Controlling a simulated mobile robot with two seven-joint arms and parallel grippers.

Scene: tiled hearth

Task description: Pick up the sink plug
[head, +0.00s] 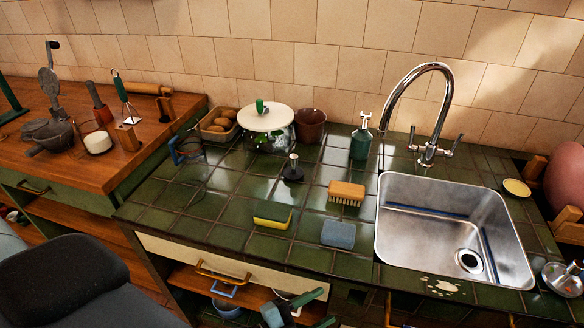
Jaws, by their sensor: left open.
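The sink plug (293,172), a dark round stopper with a pale upright stem, stands on the green tiled counter (225,208), left of the sink. My left gripper (319,307) is low at the bottom edge of the head view, in front of the counter. Its green fingers are apart, with nothing visible between them. It is well apart from the plug, nearer to me. My right gripper is not in view.
A yellow sponge (272,215), blue-grey sponge (338,235) and wooden brush (346,193) lie in front and right of the plug. Behind are a lidded pot (267,136), brown cup (311,126) and green bottle (361,143). The steel sink (420,250) is at right.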

